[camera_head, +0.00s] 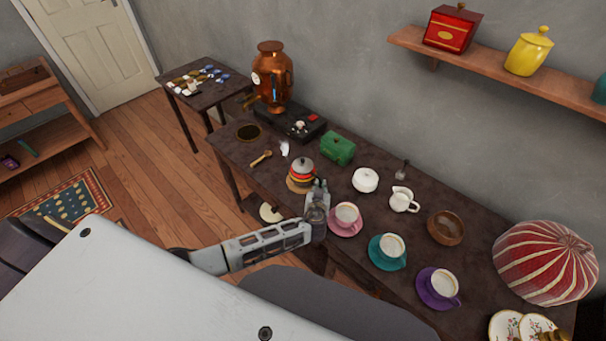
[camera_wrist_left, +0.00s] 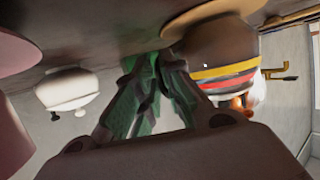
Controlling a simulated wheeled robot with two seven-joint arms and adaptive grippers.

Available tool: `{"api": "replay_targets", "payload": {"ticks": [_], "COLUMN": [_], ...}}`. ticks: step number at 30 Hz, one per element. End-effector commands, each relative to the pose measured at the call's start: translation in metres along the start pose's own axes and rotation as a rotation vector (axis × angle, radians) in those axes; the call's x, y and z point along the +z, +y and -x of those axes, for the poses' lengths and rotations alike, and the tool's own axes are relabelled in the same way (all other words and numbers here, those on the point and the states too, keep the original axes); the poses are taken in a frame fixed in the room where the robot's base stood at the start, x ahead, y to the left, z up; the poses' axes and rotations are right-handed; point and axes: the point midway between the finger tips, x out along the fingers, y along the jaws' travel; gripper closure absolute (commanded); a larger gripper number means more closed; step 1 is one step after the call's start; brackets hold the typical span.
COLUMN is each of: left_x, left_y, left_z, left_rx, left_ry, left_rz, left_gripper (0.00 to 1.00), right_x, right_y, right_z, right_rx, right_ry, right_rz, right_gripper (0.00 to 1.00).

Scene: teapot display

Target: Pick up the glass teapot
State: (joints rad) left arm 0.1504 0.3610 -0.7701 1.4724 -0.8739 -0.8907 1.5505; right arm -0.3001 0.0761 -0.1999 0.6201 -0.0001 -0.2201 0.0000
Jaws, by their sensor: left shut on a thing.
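In the left wrist view the teapot (camera_wrist_left: 215,65) appears upside down, just right of the fingers. My left gripper (camera_head: 320,186) is at its near right side. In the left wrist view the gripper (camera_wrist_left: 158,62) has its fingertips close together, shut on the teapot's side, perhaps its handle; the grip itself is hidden. My right gripper is not in view.
A pink cup (camera_head: 347,213) on a saucer is close to the gripper's right. A copper samovar (camera_head: 272,75) stands at the back left. A wooden spoon (camera_head: 261,158) lies left of the teapot.

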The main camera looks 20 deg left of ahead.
Motion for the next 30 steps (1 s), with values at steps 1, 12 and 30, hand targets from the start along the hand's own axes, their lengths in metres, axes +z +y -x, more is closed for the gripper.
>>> {"api": "replay_targets", "payload": {"ticks": [1,12,30], "left_x": [0.000,-0.002,-0.015], "left_y": [-0.001,-0.001,0.000], "left_z": [0.000,-0.001,0.004], "left_rx": [-0.001,-0.001,-0.001], "left_ry": [0.000,0.004,0.005], "left_rz": [0.000,-0.001,0.000], "left_gripper": [1.00,1.00,1.00], "right_x": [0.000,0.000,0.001], "right_y": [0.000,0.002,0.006], "right_z": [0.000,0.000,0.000], "right_rx": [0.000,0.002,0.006], "right_ry": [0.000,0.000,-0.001], "right_rz": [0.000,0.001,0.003], "right_gripper": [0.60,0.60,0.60]}}
